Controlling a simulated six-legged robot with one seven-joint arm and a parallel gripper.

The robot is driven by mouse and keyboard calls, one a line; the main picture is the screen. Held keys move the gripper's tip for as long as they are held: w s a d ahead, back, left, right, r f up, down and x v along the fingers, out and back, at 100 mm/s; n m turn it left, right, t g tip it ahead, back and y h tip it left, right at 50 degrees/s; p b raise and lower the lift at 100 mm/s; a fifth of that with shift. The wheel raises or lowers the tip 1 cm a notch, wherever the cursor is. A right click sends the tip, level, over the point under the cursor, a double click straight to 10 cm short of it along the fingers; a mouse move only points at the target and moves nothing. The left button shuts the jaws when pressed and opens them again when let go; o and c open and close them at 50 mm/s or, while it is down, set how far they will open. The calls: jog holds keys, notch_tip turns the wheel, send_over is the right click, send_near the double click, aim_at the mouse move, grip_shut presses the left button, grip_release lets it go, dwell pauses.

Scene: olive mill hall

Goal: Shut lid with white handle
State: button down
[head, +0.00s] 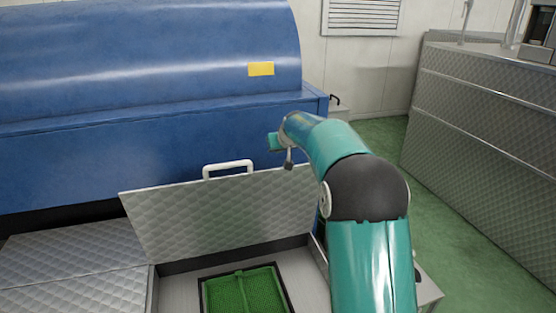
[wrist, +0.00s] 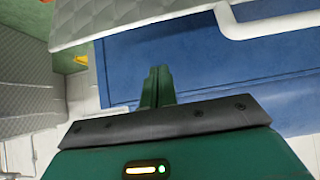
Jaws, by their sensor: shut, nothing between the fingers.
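The lid (head: 215,215) is a silver quilted-metal panel. It stands open, raised along the back of a compartment (head: 180,284). Its white handle (head: 228,168) is on the top edge. In the wrist view, the lid (wrist: 125,18) crosses the top and the handle (wrist: 270,28) is at the upper right. My gripper (wrist: 157,72) is shut and empty, with its green fingertips together below the lid's edge in that picture. In the head view, my wrist is near the lid's top right corner, right of the handle; the fingertips cannot be made out clearly there.
A large blue machine (head: 150,100) with a yellow label stands behind the lid. A green mesh piece (head: 243,290) lies in the compartment. A flat quilted metal top (head: 70,270) is at left. Quilted metal counters (head: 490,130) stand right, across open green floor (head: 450,235).

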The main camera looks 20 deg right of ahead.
aim_at(279, 168)
jog(key=w+f, duration=0.1)
jog(key=f, duration=0.1)
jog(key=w+f, duration=0.2)
jog(key=f, duration=0.1)
jog(key=w+f, duration=0.1)
jog(key=f, duration=0.1)
jog(key=shift+w+d+f, duration=0.15)
jog(key=shift+f, duration=0.05)
jog(key=shift+s, duration=0.55)
jog(key=shift+f, duration=0.1)
jog(key=shift+s, duration=0.2)
